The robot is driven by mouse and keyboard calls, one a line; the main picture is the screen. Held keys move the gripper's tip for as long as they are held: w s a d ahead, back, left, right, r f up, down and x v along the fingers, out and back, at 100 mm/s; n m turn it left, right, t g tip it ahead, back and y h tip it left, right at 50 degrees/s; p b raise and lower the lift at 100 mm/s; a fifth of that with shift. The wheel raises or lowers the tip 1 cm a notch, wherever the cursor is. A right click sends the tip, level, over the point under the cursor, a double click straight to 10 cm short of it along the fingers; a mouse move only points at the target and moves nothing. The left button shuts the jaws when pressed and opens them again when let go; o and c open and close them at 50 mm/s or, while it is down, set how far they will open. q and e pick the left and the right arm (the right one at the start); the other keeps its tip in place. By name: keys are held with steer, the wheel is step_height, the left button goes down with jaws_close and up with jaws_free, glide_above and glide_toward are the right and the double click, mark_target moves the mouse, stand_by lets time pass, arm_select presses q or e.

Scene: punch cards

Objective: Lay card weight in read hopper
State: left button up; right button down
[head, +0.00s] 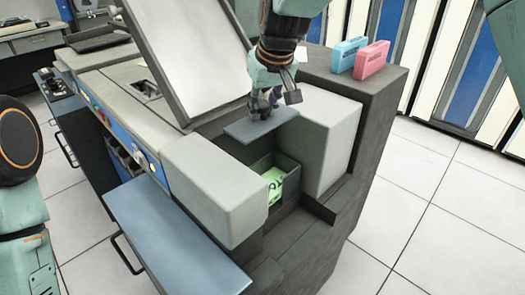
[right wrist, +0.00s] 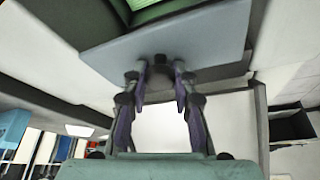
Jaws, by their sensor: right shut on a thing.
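The card weight (head: 262,126) is a flat blue-grey plate. My right gripper (head: 265,108) is shut on it from above and holds it over the read hopper (head: 290,163), a dark open box with green cards (head: 274,181) inside. The plate appears above the hopper's rim and covers its back part from view. In the right wrist view, the plate (right wrist: 215,38) spans the top, with its small knob (right wrist: 160,60) between my fingertips (right wrist: 160,78). Green (right wrist: 165,10) shows beyond the plate's edge. My left gripper is out of view; only part of my left arm shows.
Pale grey blocks flank the hopper, at the left (head: 205,185) and right (head: 318,135). A tilted white panel (head: 190,50) stands behind left. A blue-grey shelf (head: 165,235) juts out in front. Blue (head: 346,55) and pink (head: 372,60) boxes stand on the dark cabinet top.

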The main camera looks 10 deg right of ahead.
step_height(320, 180, down, 12)
steer(key=b, duration=0.8)
steer(key=shift+r+b, duration=0.25)
steer(key=shift+b, duration=0.1)
steer(key=shift+a+r, duration=0.1)
steer(key=shift+w+f+p, duration=0.1)
steer(key=shift+f+p, duration=0.25)
steer(key=shift+p, duration=4.9)
